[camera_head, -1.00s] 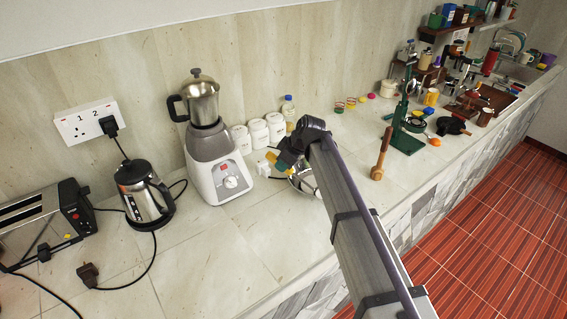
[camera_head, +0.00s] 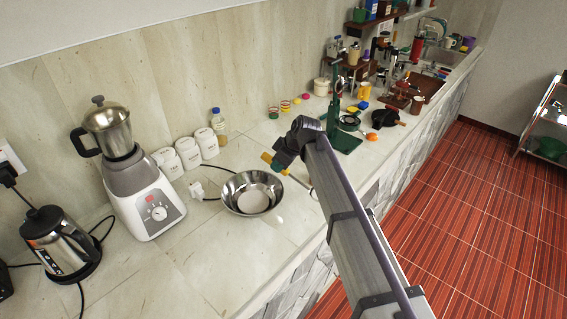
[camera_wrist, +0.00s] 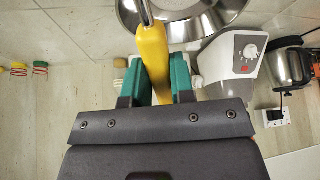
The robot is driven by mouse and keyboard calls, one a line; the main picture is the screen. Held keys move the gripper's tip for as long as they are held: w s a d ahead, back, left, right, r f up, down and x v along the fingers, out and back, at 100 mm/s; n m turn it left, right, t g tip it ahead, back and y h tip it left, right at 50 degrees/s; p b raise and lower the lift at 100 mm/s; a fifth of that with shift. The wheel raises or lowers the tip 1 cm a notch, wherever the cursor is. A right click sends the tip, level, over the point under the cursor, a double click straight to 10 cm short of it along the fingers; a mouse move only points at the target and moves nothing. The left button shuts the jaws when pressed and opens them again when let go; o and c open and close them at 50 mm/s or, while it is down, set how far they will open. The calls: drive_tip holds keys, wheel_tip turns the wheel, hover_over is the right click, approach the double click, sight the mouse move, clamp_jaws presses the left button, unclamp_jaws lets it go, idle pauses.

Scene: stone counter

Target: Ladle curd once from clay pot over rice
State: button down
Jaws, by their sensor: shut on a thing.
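My gripper (camera_head: 277,165) is shut on the yellow handle of a utensil, likely the ladle. In the wrist view the yellow handle (camera_wrist: 153,55) lies between my green fingers (camera_wrist: 157,78), and a thin metal shaft (camera_wrist: 146,12) runs out of the top of the picture. The utensil's far end is not clearly seen. A shiny steel bowl (camera_head: 236,203) sits on the counter left of and below my gripper in the head view. Its rim also shows in the wrist view (camera_wrist: 205,30). I cannot make out a clay pot, curd or rice for certain.
A white mixer grinder (camera_head: 150,205) and a steel kettle (camera_head: 62,243) stand at the left. White canisters (camera_head: 188,152) and a bottle (camera_head: 218,127) line the wall. A green stand (camera_head: 343,138) and a black pan (camera_head: 384,118) are farther right. Counter in front of the bowl is clear.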

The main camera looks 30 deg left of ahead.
drive_tip(key=s+a+r+n+p, duration=0.1)
drive_tip(key=s+a+r+p, duration=0.2)
drive_tip(key=a, duration=0.8)
drive_tip(key=s+a+r+n+g+p, duration=0.1)
drive_tip(key=s+a+r+p, duration=0.2)
drive_tip(key=a, duration=0.9)
drive_tip(key=s, duration=0.3)
drive_tip(key=shift+r+n, duration=0.25)
drive_tip(key=shift+n, duration=0.05)
drive_tip(key=shift+d, duration=0.15)
